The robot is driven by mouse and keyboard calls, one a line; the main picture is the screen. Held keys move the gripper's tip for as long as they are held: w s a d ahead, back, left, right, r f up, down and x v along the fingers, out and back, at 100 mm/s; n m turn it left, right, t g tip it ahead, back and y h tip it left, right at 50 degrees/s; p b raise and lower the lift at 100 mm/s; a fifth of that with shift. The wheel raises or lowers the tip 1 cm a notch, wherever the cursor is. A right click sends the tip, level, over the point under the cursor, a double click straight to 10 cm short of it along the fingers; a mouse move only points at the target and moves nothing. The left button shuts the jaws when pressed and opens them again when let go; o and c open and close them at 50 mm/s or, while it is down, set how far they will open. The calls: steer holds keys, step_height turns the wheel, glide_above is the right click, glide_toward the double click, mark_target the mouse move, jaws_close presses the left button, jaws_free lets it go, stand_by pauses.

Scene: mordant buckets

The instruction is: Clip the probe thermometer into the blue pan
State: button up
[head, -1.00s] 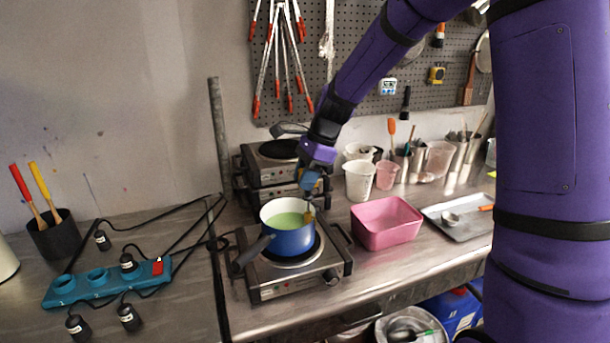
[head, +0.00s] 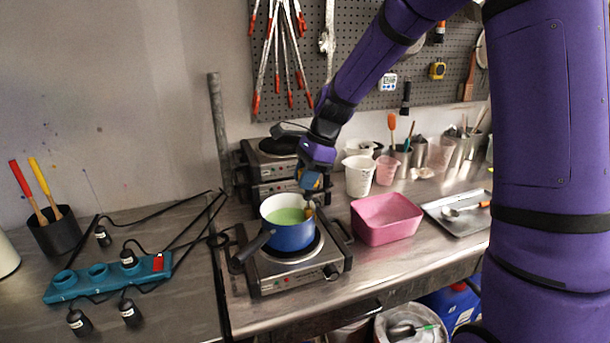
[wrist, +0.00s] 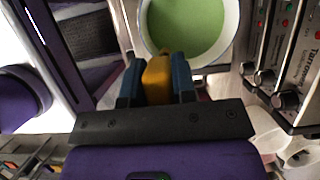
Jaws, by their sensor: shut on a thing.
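The blue pan (head: 290,238) stands on the front hot plate and holds green liquid; its handle points to the lower left. In the wrist view, the pan's white rim (wrist: 233,40) and the liquid lie just beyond my fingers. My gripper (head: 311,193) is over the pan's right rim and shut on a small yellow-brown piece, which appears to be the probe thermometer (wrist: 158,78). Its lower part shows at the pan's right rim in the head view. I cannot tell whether its clip grips the rim.
A pink tub (head: 386,220) stands right of the hot plate (head: 290,272). A metal tray (head: 460,213) with a scoop lies farther right. Stacked hot plates (head: 262,165) stand behind the pan. A blue power strip (head: 105,278) with cables lies at the left.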

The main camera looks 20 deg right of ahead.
steer(key=shift+f, duration=1.35)
stand_by(0.8)
steer(key=o, duration=1)
steer(key=v, duration=1)
steer(key=shift+d+r, duration=0.2)
steer(key=shift+r, duration=0.15)
